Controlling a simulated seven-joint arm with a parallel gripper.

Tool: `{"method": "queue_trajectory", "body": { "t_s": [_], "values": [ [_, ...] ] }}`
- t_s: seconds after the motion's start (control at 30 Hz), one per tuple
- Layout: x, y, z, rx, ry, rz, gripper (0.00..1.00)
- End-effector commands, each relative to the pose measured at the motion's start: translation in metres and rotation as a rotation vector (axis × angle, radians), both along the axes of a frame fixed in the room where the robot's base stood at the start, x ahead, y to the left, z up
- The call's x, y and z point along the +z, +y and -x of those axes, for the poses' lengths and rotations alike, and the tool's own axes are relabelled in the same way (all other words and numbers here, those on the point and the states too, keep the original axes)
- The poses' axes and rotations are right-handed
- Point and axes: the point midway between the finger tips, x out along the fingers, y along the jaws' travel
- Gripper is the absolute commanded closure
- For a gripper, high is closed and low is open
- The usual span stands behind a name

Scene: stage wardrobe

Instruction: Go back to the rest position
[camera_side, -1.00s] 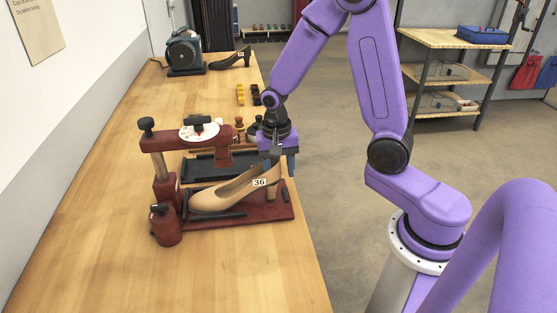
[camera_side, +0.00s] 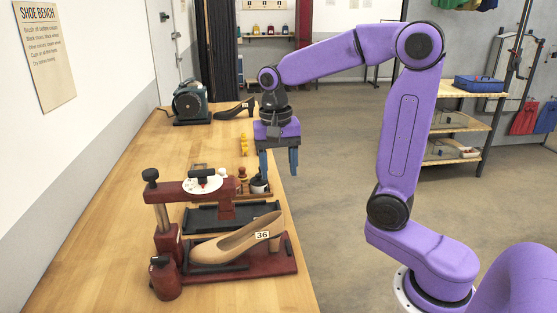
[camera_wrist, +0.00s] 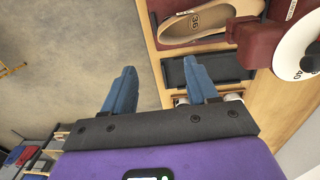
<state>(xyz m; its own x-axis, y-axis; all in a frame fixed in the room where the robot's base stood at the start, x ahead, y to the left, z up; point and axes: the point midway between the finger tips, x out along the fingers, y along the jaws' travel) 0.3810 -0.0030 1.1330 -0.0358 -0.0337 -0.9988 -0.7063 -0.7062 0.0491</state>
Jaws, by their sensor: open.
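My gripper (camera_side: 278,162) hangs above the right edge of the bench, beyond the shoe press, with its blue fingers pointing down. It is open and empty; in the wrist view the two fingers (camera_wrist: 162,85) stand apart with nothing between them. A beige heeled shoe (camera_side: 235,244) tagged 36 lies on the dark red base of the press (camera_side: 290,262). The shoe also shows in the wrist view (camera_wrist: 215,17), at the top. My gripper is apart from the shoe and the press.
A black tray (camera_side: 205,218) lies behind the shoe. A black shoe (camera_side: 232,111) and a grinder-like machine (camera_side: 190,103) stand at the far end.

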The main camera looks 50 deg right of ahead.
Motion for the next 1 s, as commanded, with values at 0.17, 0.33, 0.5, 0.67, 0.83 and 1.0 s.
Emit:
{"method": "queue_trajectory", "body": {
  "t_s": [0.17,0.33,0.5,0.67,0.83,1.0],
  "values": [
    [0.012,0.001,0.000,0.005,0.000,0.000,0.42],
    [0.011,0.009,0.007,0.105,-0.001,-0.004,0.42],
    [0.001,0.025,0.025,0.335,-0.002,-0.013,0.42],
    [-0.009,0.039,0.047,0.571,-0.007,-0.021,0.42],
    [-0.019,0.050,0.075,0.820,-0.010,-0.030,0.42],
    [-0.029,0.057,0.105,1.069,-0.015,-0.038,0.42]
  ]
}}
